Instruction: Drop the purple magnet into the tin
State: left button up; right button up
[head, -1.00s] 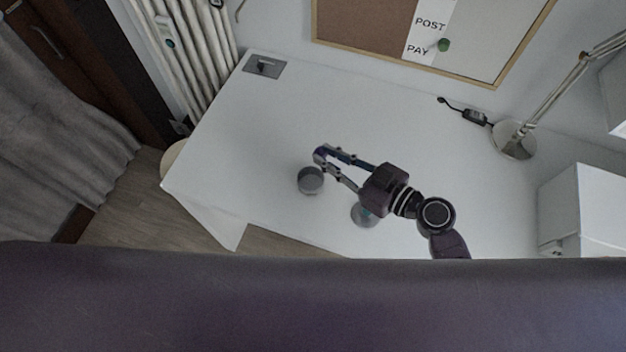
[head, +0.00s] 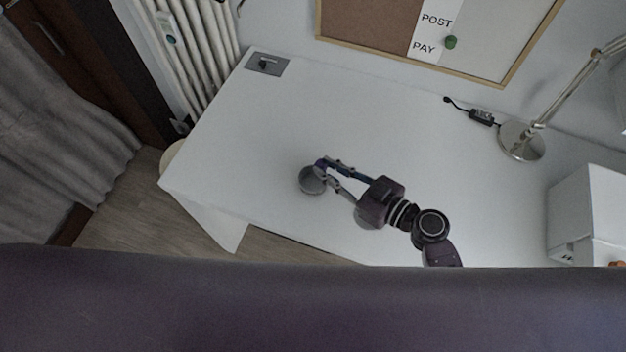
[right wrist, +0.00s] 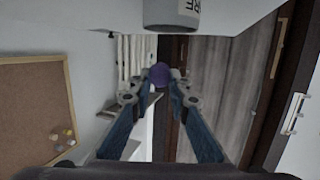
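The purple magnet (right wrist: 159,75) is a small round piece between the fingertips of my right gripper (right wrist: 161,78) in the right wrist view. The gripper is shut on it. In the head view I cannot make the magnet out clearly. The tin (head: 310,182) is a round grey container on the white desk. My right gripper (head: 324,172) overlaps the tin's upper right part in the head view. The tin's lettered side also shows at the top of the right wrist view (right wrist: 171,14), apart from the magnet. My left gripper is not in view.
Another round grey thing (head: 367,217) stands partly hidden under my right gripper's body. A lamp base (head: 521,141) and white boxes (head: 588,215) are on the right. A board (head: 390,25) with a green magnet (head: 450,42) hangs behind. The desk's middle (head: 370,115) is clear.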

jog(key=o, duration=0.5)
jog(key=shift+s+d, duration=0.1)
jog(key=v, duration=1.1)
jog(key=shift+d, duration=0.35)
jog(key=shift+s+r, duration=0.15)
jog(key=shift+s, duration=0.05)
